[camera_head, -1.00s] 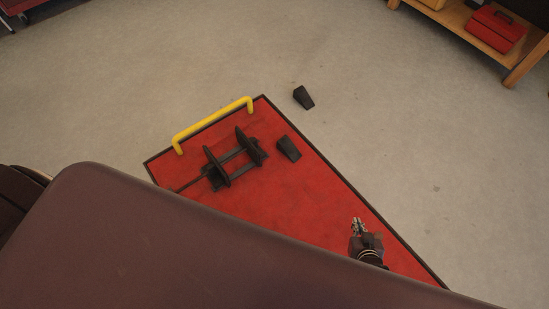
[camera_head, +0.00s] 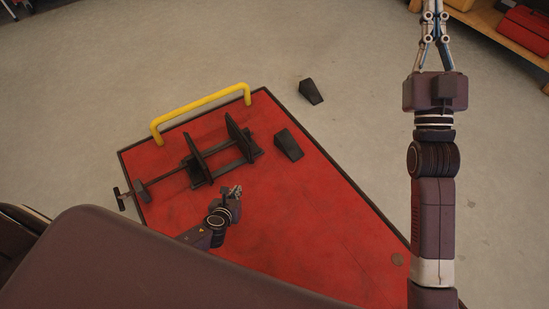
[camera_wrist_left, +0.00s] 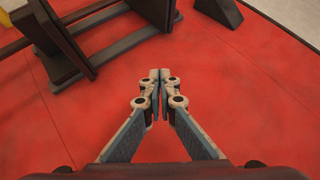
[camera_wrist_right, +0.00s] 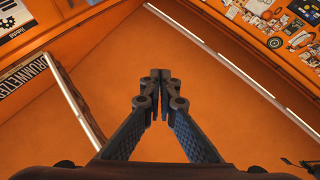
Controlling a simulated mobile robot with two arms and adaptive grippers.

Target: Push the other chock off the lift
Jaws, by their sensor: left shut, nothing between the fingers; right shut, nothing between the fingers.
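The red lift (camera_head: 290,220) has one black wedge chock (camera_head: 288,145) on it, near its right edge; part of this chock shows at the top of the left wrist view (camera_wrist_left: 218,10). A second black chock (camera_head: 311,92) lies on the floor just past that edge. My left gripper (camera_head: 237,189) is shut and empty over the red deck, nearer to me than the chock and apart from it; it also shows in the left wrist view (camera_wrist_left: 160,78). My right gripper (camera_wrist_right: 160,78) is shut and empty; its arm stands at the right of the head view, its fingertips cut off by the top edge.
A black wheel clamp (camera_head: 215,155) stands on the deck left of the chock. A yellow bar (camera_head: 200,105) runs along the lift's far end. A wooden bench (camera_head: 485,30) with a red toolbox (camera_head: 530,27) is at upper right. The floor (camera_head: 365,150) right of the lift is clear.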

